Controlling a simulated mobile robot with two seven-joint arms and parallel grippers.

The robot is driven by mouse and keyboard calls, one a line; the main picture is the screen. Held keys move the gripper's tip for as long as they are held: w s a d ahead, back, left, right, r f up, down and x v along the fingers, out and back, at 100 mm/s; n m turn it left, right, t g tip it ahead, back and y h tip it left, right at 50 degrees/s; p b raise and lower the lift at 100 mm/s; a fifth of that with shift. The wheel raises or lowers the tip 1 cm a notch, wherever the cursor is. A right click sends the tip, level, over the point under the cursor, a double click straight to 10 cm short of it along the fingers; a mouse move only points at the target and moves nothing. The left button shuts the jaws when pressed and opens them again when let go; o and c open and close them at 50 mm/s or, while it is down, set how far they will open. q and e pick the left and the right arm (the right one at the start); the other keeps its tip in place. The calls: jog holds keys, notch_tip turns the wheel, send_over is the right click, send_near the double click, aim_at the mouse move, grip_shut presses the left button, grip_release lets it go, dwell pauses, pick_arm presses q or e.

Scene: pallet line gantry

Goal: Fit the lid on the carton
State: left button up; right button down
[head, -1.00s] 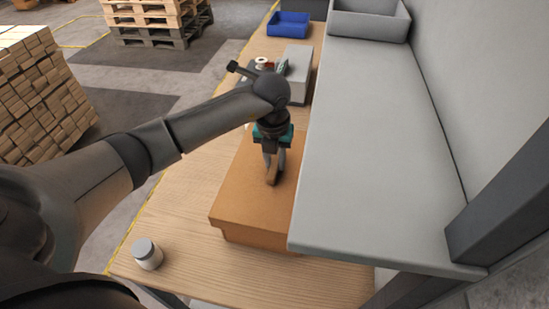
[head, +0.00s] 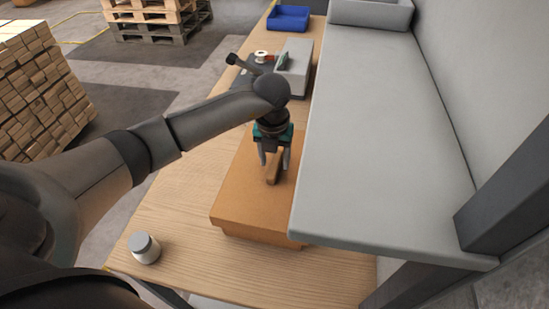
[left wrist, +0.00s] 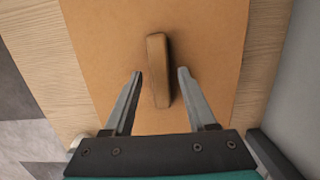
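The orange-brown lid (head: 250,203) lies over the carton (head: 262,236), whose lower wall shows as a narrow band under the lid's front edge. The grey shelf hides their right side in the head view. A brown bar handle (head: 273,170) stands up from the lid; it also shows in the left wrist view (left wrist: 158,72). My left gripper (head: 275,165) is open, with one finger on each side of the handle. In the left wrist view a gap shows between the handle and each finger (left wrist: 160,72). My right gripper is out of view.
A grey shelf (head: 370,150) overhangs the wooden table (head: 175,205) on the right. A jar with a grey cap (head: 144,248) stands at the front left. Behind are a grey box (head: 294,68), a tape roll (head: 261,56) and a blue bin (head: 288,18).

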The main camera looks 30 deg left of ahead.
pick_arm(q)
jog(key=shift+o, duration=0.2)
jog(key=shift+r, duration=0.1)
notch_tip(320, 180, up, 15)
jog(key=s, duration=0.1)
jog(key=shift+s+d+p, duration=0.2)
jog(key=shift+s+p, duration=0.2)
dwell(0.5)
